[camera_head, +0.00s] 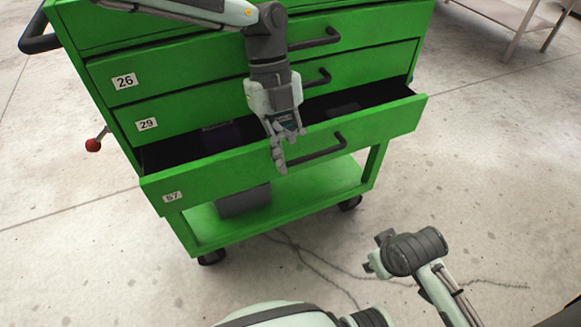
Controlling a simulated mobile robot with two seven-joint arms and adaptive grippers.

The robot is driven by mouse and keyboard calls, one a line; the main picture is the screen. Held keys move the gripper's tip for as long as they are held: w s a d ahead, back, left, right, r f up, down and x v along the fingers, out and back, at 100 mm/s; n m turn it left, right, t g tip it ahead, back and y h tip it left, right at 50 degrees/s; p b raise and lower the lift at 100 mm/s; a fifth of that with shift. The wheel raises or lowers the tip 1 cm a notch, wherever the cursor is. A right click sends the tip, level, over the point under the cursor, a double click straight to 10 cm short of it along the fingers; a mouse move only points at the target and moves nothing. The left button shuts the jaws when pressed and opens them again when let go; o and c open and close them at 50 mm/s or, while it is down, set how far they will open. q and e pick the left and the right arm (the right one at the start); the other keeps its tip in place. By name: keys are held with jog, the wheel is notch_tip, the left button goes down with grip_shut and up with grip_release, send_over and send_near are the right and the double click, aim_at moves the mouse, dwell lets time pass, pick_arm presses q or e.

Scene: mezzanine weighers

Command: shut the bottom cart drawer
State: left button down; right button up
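The bottom cart drawer (240,168), green and labelled 57, is pulled out of the green cart (100,60). Its dark inside shows behind the front panel. A dark bar handle (318,153) is on the front. My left gripper (290,150) hangs over the drawer's front panel, to the left of the handle, with its fingers pointing down. Its fingers look apart and nothing is between them; I cannot tell whether they touch the panel. They hide part of the front. My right gripper (377,252) is low, over the floor right of the cart, open and empty.
Drawers labelled 26 (180,65) and 29 (195,105) above are shut. Dark items lie in the open drawer. A grey box (243,200) stands on the lower shelf (312,188). A table (510,14) is at the far right. Floor around the cart is clear.

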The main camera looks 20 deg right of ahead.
pick_arm(q)
jog(key=shift+w, duration=0.5)
jog(key=shift+s, duration=0.1)
dwell(0.3)
